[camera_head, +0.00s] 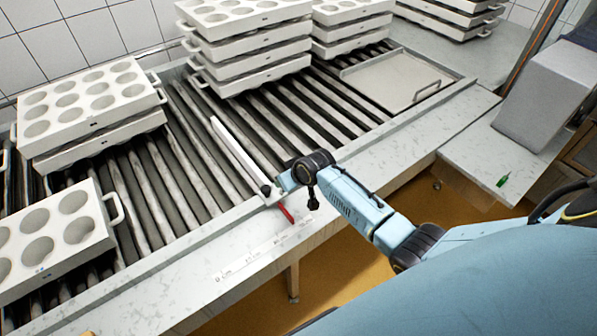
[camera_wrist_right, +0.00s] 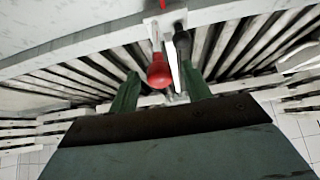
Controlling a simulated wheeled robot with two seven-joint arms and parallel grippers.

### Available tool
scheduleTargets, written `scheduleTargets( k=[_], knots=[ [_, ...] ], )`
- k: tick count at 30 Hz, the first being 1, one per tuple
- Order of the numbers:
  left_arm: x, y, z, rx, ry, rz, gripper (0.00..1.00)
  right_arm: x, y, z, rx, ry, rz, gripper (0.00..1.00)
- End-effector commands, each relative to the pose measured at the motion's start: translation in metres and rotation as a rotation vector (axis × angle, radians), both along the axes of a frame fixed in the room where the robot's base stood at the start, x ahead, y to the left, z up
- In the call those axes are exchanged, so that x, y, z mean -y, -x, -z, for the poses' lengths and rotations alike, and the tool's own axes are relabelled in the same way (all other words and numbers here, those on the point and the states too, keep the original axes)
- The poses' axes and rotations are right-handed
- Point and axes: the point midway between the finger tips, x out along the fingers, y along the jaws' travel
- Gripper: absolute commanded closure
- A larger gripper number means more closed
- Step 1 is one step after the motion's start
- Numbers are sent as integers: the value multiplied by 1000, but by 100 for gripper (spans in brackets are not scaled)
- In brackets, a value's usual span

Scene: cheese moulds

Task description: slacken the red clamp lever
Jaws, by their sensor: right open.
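The red clamp lever (camera_head: 286,213) sticks out over the table's front ledge, below the near end of a white stop bar (camera_head: 238,152) lying across the rollers. My right gripper (camera_head: 284,184) is just above and behind the lever, its fingertips mostly hidden there. In the right wrist view, the lever's rounded red end (camera_wrist_right: 158,72) shows between the two spread green fingers of the right gripper (camera_wrist_right: 161,84), with space on both sides. A black knob (camera_wrist_right: 182,44) stands close beside the lever. My left gripper is not in view.
White multi-hole moulds (camera_head: 82,105) stand stacked on the roller table (camera_head: 185,170), with another mould (camera_head: 50,240) at front left. A flat metal tray (camera_head: 395,75) lies at the back right. A marked scale (camera_head: 262,250) runs along the front ledge. Rollers around the bar are clear.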

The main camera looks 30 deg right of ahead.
Motion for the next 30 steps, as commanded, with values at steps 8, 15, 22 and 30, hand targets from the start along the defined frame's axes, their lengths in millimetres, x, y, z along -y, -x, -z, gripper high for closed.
scheduleTargets(
  k=[8, 15, 22, 30],
  knots=[
    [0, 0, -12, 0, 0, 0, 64, 4, 28, -39, 2, 2, -1, 51],
    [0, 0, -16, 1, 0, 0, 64, 6, 52, -71, 4, 1, -2, 51],
    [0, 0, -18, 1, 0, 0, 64, 7, 66, -91, 5, 1, 0, 51],
    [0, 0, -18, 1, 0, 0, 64, 7, 69, -95, 3, 0, -1, 51]
  ],
)
